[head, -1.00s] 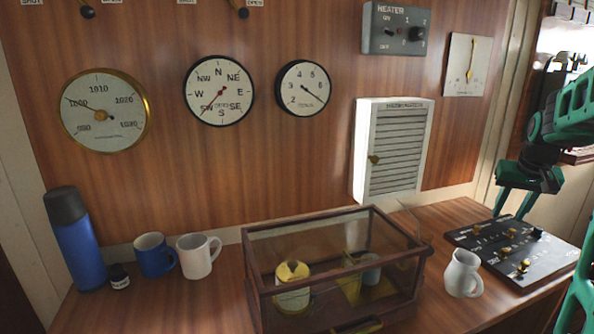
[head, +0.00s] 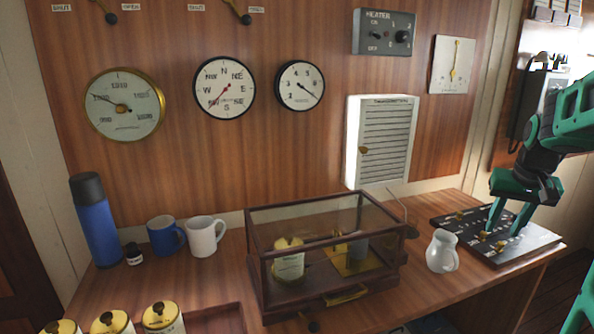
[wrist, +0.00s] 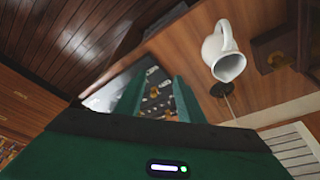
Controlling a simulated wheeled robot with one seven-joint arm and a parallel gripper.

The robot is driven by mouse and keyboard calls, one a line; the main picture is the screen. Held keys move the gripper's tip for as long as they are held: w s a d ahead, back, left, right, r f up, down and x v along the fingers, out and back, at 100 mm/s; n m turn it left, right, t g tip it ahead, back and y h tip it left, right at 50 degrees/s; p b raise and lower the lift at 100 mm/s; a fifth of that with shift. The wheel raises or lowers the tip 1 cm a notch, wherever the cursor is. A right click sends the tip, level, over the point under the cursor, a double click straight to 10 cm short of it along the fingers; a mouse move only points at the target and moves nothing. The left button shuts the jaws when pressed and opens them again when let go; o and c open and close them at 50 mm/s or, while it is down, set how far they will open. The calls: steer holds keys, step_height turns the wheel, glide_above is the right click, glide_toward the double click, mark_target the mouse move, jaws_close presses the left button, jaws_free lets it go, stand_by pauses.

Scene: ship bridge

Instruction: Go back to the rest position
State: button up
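My gripper (head: 508,222) is at the right in the head view, above the black switch panel (head: 540,240) at the right end of the wooden counter. Its two green fingers point down and stand apart, with nothing seen between them. In the wrist view the fingers (wrist: 155,95) are also apart, with the panel's knobs showing past them. Whether the fingertips touch the panel I cannot tell.
A white jug (head: 441,251) stands just left of the panel. A glass case (head: 262,268) with a wooden frame is further left. A white mug (head: 202,238), blue mug (head: 163,238) and blue flask (head: 97,225) stand at the left. Canisters (head: 112,323) show in front.

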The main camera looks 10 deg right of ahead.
steer(key=s+a+f+g+y, duration=0.1)
steer(key=s+a+f, duration=0.2)
steer(key=s+a, duration=0.6)
steer(key=s+a+f+g+y, duration=0.1)
steer(key=s+a+f, duration=0.3)
steer(key=s+a, duration=0.5)
steer(key=s+g, duration=0.1)
steer(key=s, duration=0.3)
steer(key=shift+a+n, duration=0.3)
steer(key=shift+f, duration=0.1)
steer(key=shift+w+f, duration=0.2)
steer(key=shift+w, duration=0.35)
